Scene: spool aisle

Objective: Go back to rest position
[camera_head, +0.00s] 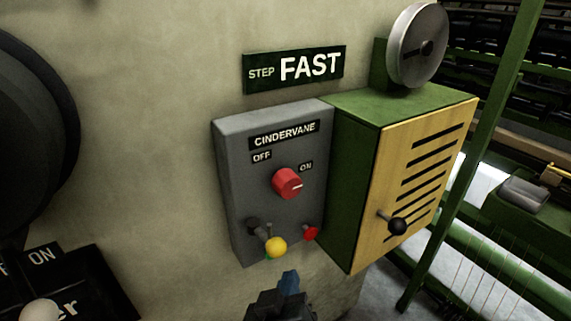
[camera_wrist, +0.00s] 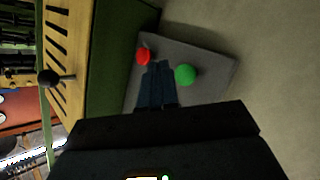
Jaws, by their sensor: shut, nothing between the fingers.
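My gripper (camera_head: 289,283) is at the bottom middle of the head view, just below the grey Cindervane control box (camera_head: 234,160). Its fingers are together with nothing between them. In the wrist view my gripper (camera_wrist: 157,75) points at the lower part of the grey box (camera_wrist: 215,72), between a red button (camera_wrist: 143,56) and a green button (camera_wrist: 186,74). I cannot tell whether the fingertips touch the box. In the head view the box has a red knob (camera_head: 287,183) with its white mark toward ON, a yellow ball (camera_head: 276,246) and a small red button (camera_head: 310,233).
A green cabinet with a yellow slotted door (camera_head: 425,165) and a black-ball lever (camera_head: 397,226) juts out right of the box. Green machine frames fill the right side. A black panel (camera_head: 75,285) is at the lower left.

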